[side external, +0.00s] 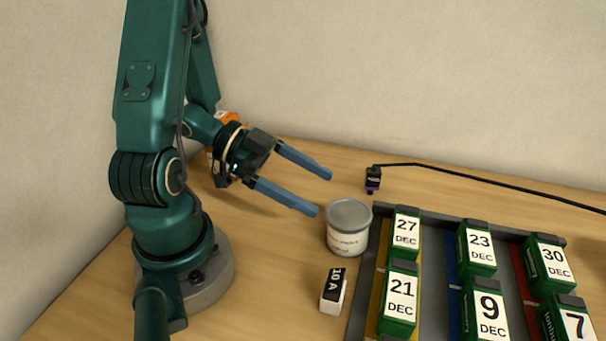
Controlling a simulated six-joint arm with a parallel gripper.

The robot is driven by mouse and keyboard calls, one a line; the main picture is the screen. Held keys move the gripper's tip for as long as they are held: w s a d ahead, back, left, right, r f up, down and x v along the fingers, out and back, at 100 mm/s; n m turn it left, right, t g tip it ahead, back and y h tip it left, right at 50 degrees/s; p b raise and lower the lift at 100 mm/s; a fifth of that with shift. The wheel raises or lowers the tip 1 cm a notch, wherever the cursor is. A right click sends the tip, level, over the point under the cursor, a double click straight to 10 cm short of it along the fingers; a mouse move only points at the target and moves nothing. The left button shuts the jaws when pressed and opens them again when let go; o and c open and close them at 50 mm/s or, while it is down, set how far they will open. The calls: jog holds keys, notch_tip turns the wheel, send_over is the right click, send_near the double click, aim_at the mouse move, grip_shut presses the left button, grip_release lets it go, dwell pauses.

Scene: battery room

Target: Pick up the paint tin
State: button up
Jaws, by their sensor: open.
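The paint tin (347,231) is a small white cylinder with a grey lid and a printed label. It stands upright on the wooden table, just left of the tray. My gripper (325,193) is open, with two long blue fingers pointing right and down toward the tin. The fingertips are above and to the left of the tin in the picture. Nothing is between the fingers, and they appear apart from the tin.
A dark tray (359,305) of green dated batteries (397,300) stands right of the tin. A white block marked "10 A" (333,293) is in front. A small black device (373,180) with a cable is behind. An orange item (227,117) is partly hidden behind my arm.

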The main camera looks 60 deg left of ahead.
aim_at(348, 221)
notch_tip(348, 221, down, 3)
jog(key=shift+f, duration=0.15)
jog(key=shift+w+d+f, duration=0.1)
jog(key=shift+d+f, duration=0.05)
jog(key=shift+x, duration=3.6)
jog(key=c, duration=1.5)
jog(key=shift+c, duration=0.2)
